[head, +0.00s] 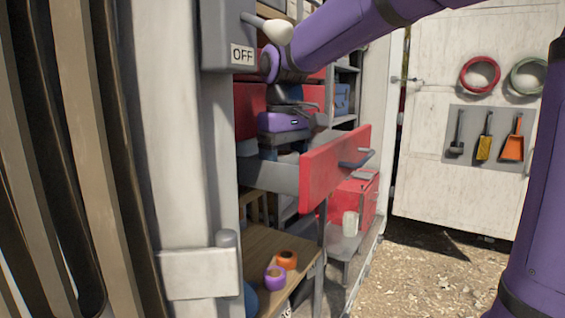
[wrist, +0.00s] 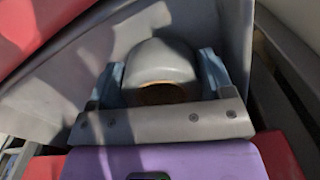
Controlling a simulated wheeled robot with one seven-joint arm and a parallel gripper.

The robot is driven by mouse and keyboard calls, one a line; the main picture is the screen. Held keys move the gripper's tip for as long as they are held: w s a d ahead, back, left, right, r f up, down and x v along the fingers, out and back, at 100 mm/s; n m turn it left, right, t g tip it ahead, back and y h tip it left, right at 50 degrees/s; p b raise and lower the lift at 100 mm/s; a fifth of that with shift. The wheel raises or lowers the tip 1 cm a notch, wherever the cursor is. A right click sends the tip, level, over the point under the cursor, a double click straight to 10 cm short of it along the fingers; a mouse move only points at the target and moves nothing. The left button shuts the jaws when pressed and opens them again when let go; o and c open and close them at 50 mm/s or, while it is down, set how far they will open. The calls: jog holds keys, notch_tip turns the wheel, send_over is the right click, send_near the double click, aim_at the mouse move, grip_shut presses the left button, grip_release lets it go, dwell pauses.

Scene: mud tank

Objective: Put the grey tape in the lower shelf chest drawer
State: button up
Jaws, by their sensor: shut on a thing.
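The grey tape (wrist: 165,62), a roll with a brown core, is held between the blue fingertips of my gripper (wrist: 163,80) in the wrist view. Grey drawer walls (wrist: 75,88) surround it there, with red panels at the edges. In the head view my gripper (head: 284,145) points down behind the red front of a pulled-out drawer (head: 335,165), at or just above its grey tray. My fingertips and the tape are mostly hidden there. I cannot tell whether the tape touches the drawer floor.
A red chest (head: 357,194) stands low behind the open drawer. A wooden surface (head: 255,246) below holds an orange roll (head: 287,260) and a purple roll (head: 274,278). A grey switch box (head: 227,45) and white post are close on the left. A white door (head: 440,200) with hanging tools stands right.

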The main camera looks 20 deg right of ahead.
aim_at(283, 153)
jog(key=shift+w+a+f, duration=0.1)
jog(key=shift+w+f, duration=0.05)
jog(key=shift+f, duration=0.15)
jog(key=shift+f, duration=0.1)
jog(key=o, duration=0.7)
jog(key=shift+o, duration=0.2)
notch_tip(283, 153, up, 12)
